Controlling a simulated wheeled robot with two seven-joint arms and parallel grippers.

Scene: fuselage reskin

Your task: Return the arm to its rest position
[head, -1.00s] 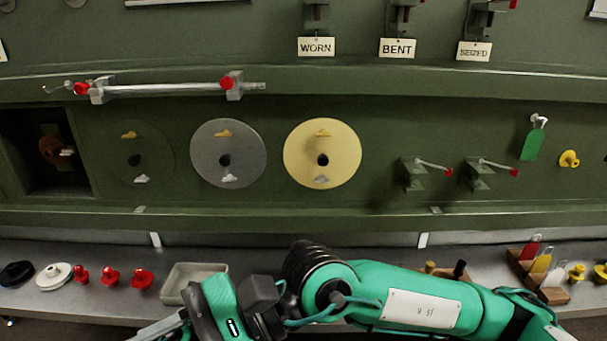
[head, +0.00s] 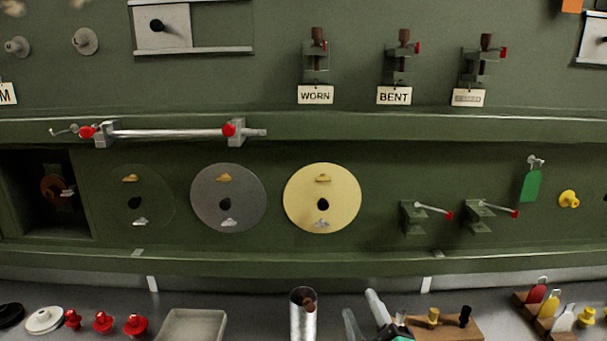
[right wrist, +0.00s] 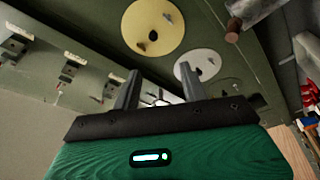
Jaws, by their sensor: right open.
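My right gripper (head: 366,316) shows at the bottom of the head view, right of the middle, with its pale fingers pointing up and left. In the right wrist view, its two dark fingers (right wrist: 159,88) stand apart with nothing between them. Most of the right arm is below the head view's edge. My left gripper is not in view.
A silver cylinder (head: 303,318) with a brown end stands left of the right gripper. A wooden block (head: 448,328) with knobs is just right of it. A grey tray (head: 192,326) lies on the bench. The green panel (head: 400,165) carries discs, clamps and a rod.

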